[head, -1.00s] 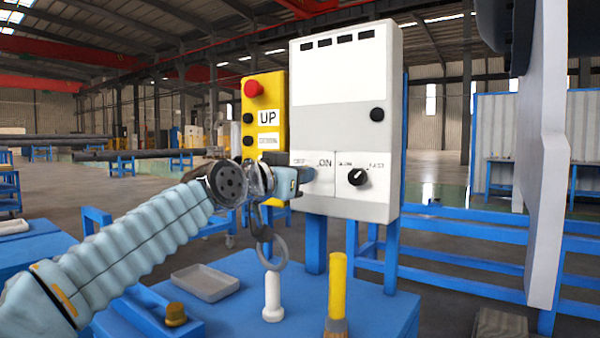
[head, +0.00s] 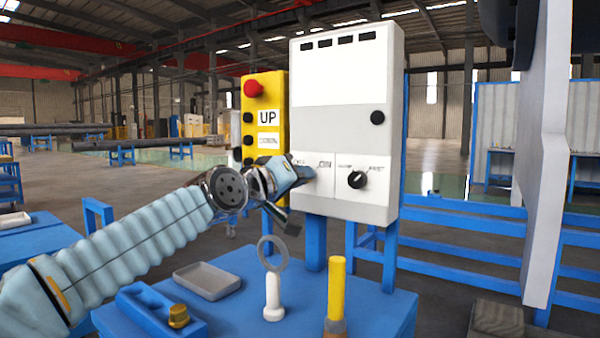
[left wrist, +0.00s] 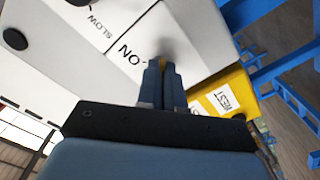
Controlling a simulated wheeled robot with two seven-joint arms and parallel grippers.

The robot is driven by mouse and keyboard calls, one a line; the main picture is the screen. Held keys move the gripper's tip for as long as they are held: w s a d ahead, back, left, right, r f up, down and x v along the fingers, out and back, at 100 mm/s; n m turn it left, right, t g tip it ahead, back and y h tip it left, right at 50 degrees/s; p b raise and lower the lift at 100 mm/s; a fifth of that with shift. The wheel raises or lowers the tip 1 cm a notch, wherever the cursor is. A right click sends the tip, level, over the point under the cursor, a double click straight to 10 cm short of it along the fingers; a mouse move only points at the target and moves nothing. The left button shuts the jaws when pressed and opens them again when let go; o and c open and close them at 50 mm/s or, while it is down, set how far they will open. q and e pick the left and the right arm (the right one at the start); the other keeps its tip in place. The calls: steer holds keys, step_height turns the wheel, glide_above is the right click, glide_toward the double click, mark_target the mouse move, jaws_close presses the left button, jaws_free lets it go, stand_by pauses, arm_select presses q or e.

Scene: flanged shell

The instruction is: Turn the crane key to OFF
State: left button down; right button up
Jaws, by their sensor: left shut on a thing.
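The grey and white control box (head: 345,120) stands upright above the blue table. Its lower panel has the labels OFF and ON on the left and a black selector knob (head: 357,180) on the right. My left gripper (head: 309,173) is at the panel just below the OFF and ON labels, shut on the crane key. The fingers hide the key, so I cannot tell which way it points. In the left wrist view the shut fingers (left wrist: 162,72) meet the panel (left wrist: 185,35) beside an upside-down ON label. My right gripper is not in view.
A yellow pendant (head: 265,115) with a red button is just left of the box. On the blue table (head: 240,310) are a grey tray (head: 207,281), a white post (head: 273,298) with a ring above it, and a yellow post (head: 337,288). A pale upright panel (head: 548,150) is at right.

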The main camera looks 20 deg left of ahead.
arm_select(q)
steer(key=shift+r+n, duration=0.2)
steer(key=shift+n, duration=0.3)
steer(key=c, duration=1.3)
jaws_free()
steer(key=shift+f, duration=0.15)
steer(key=b+v, duration=0.2)
steer(key=v, duration=1.1)
steer(key=shift+s+a, duration=0.1)
steer(key=shift+s, duration=0.25)
